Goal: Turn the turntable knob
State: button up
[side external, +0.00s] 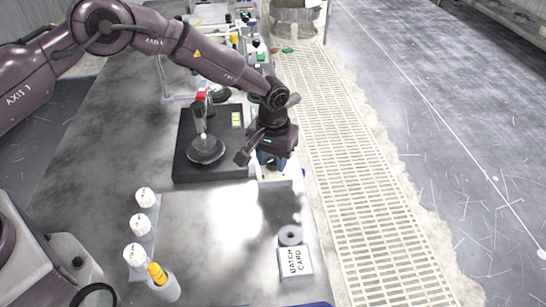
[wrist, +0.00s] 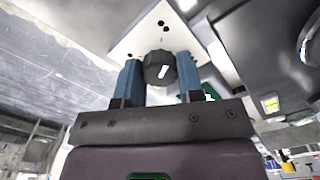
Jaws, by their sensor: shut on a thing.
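The turntable knob (wrist: 160,69) is a dark round knob with a white mark, on a white panel with small dark holes (wrist: 125,45) in the wrist view. My gripper (wrist: 160,80) has its two blue fingers on either side of the knob and is shut on it. In the side external view my gripper (side external: 273,160) points down over the white panel (side external: 283,177) at the table's right edge. The knob itself is hidden there behind the gripper. The panel sits beside a black base (side external: 195,172) that carries a dark round platen (side external: 206,150).
Several white-capped bottles (side external: 140,225) stand at the front left, with a yellow-topped bottle (side external: 163,281) near them. The table's middle front is clear. Grated floor (side external: 350,190) runs along the right.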

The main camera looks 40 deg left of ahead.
aim_at(273, 160)
jog(key=m, duration=1.1)
jog(key=shift+m, duration=1.7)
jog(key=o, duration=0.9)
notch_tip(273, 160, up, 13)
jog(key=shift+r, duration=0.1)
